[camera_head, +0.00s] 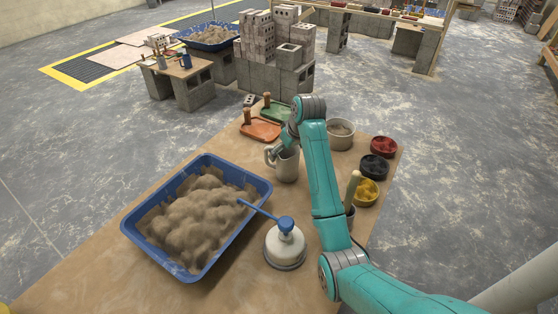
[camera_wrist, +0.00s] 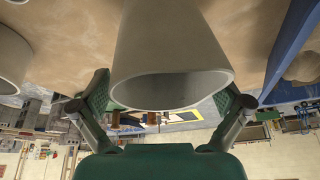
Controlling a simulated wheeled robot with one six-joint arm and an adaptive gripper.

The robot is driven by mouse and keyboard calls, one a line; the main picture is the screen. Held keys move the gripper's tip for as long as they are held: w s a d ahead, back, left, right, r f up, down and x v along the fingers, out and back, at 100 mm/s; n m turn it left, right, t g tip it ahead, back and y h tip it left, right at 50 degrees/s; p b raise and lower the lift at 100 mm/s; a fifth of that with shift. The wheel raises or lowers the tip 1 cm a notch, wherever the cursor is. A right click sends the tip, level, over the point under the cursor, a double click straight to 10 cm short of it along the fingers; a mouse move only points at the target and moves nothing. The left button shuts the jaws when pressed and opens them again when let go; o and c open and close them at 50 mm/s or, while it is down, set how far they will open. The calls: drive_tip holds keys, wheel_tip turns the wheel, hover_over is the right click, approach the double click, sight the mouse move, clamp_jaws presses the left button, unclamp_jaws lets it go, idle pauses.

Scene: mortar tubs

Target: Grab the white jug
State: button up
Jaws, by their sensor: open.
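The white jug (camera_head: 287,168) stands on the wooden table, its handle on the left side in the head view. In the wrist view the jug (camera_wrist: 170,50) fills the upper middle, with its round open rim towards the camera. My gripper (camera_wrist: 162,88) is open, with one green-padded finger on each side of the jug. A gap shows beside the jug at the left finger; whether the right finger touches is hard to tell. In the head view my gripper (camera_head: 284,147) is at the jug's top, and my arm partly covers it.
A blue tub (camera_head: 130,222) of sand is left of the jug. A white container (camera_head: 284,248) with a blue top is in front. A pale bowl (camera_head: 341,136), dark, red and yellow pigment dishes (camera_head: 367,192), and orange (camera_head: 260,130) and green floats surround it.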

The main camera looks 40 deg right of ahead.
drive_tip(key=c, duration=1.4)
drive_tip(key=shift+o, duration=0.2)
drive_tip(key=shift+r, duration=0.1)
